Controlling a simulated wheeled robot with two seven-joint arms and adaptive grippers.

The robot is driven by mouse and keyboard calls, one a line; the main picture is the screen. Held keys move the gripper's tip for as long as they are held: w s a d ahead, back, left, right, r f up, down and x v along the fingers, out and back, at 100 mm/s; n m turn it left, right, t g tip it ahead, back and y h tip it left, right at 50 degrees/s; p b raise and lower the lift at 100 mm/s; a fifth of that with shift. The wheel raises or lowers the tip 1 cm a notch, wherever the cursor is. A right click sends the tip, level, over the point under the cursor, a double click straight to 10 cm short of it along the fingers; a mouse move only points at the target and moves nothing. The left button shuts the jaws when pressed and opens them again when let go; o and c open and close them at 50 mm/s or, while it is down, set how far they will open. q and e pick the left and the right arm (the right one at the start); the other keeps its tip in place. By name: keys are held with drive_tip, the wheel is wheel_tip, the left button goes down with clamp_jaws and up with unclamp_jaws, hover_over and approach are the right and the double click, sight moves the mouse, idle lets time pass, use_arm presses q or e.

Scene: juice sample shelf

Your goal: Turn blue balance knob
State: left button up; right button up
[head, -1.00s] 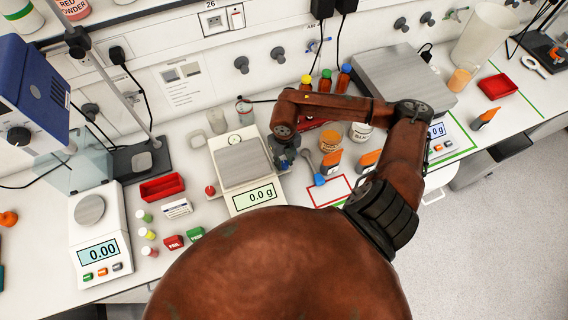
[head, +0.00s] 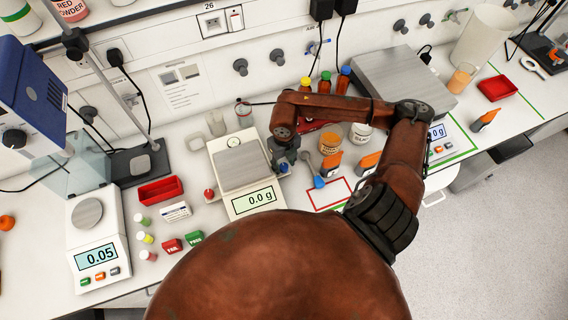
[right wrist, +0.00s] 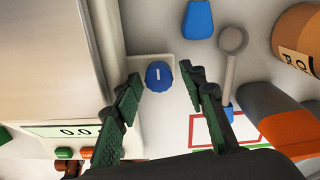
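The blue balance knob (right wrist: 159,76) has a white mark. It sits on the right-hand corner of the middle balance (head: 223,152), which has a grey pan and reads 0.0 g. In the head view the knob (head: 283,168) shows just below my right gripper (head: 285,158). In the right wrist view my right gripper (right wrist: 167,90) is open, with one green-padded finger on each side of the knob. The fingers look apart from it. My left gripper is not in view.
A smaller balance (head: 96,245) reading 0.05 and a red tray (head: 160,190) are further left.

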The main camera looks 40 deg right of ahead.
sight(284, 166)
idle(0.3)
drive_tip(key=shift+r, duration=4)
drive_tip(key=shift+s, duration=0.1)
